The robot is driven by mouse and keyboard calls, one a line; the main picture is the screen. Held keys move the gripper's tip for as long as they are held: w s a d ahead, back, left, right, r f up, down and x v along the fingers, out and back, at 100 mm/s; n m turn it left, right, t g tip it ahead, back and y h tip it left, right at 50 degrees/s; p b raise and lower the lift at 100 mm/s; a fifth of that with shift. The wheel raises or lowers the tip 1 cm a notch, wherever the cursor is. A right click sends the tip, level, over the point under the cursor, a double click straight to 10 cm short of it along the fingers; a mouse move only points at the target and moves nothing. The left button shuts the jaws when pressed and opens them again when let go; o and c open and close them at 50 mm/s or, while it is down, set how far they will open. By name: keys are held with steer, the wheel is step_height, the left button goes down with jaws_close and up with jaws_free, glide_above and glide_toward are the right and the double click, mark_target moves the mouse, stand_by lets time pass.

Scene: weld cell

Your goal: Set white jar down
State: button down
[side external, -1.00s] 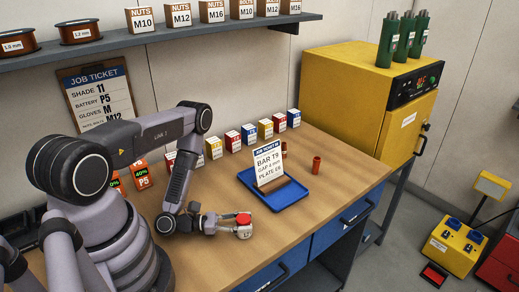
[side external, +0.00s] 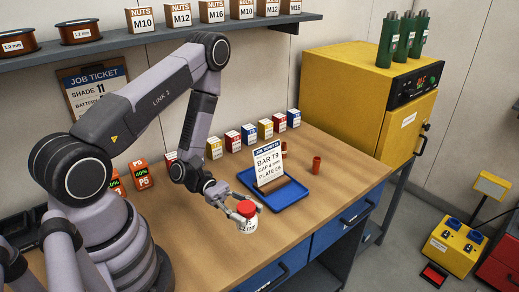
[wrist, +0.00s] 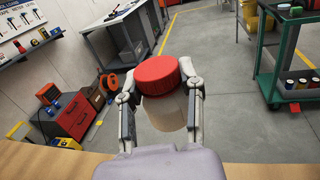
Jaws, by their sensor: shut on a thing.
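The white jar (side external: 248,226) with a red lid (side external: 246,208) is near the front of the wooden workbench (side external: 205,262). It looks upright, and its label is partly readable. My gripper (side external: 240,213) is shut on the jar from the left side. I cannot tell whether the jar's base touches the bench top.
A blue tray (side external: 290,198) with a job ticket card (side external: 268,164) is just behind and right of the jar. Several small labelled boxes (side external: 249,134) line the back. Bare bench lies in front of the jar.

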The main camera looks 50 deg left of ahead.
steer(key=s+d+f+m+g+y, duration=0.1)
steer(key=s+m+g+y, duration=0.2)
steer(key=s+m+g, duration=0.55)
steer(key=s+a+m+g+y, duration=0.1)
steer(key=s+a+m+y, duration=0.1)
steer(key=a+m+y, duration=0.95)
steer(key=s+a+m+g+y, duration=0.2)
steer(key=a+m+y, duration=0.3)
steer(key=m+y, duration=1.2)
steer(key=w+a+f+t+y, duration=0.1)
steer(key=w+a+f+t, duration=0.1)
steer(key=w+f, duration=0.1)
steer(key=w+a+f+m+t+y, duration=0.1)
steer(key=w+a+f+t, duration=0.1)
steer(key=w, duration=0.4)
steer(key=w+a+f+t+y, duration=0.2)
steer(key=w+a+f+t, duration=0.1)
steer(key=w+a, duration=0.1)
steer(key=shift+w+a+f+t, duration=0.15)
steer(key=shift+w+t, duration=0.05)
steer(key=shift+w, duration=0.2)
steer(key=shift+w+a+f+t, duration=0.1)
steer(key=shift+w+f+t, duration=0.05)
steer(key=shift+w, duration=0.2)
steer(key=shift+w+a+f, duration=0.1)
steer(key=shift+w+f, duration=0.05)
steer(key=shift+f, duration=0.05)
steer(key=shift+w+a+f, duration=0.1)
steer(key=shift+w+f, duration=0.1)
steer(key=shift+f, duration=1.6)
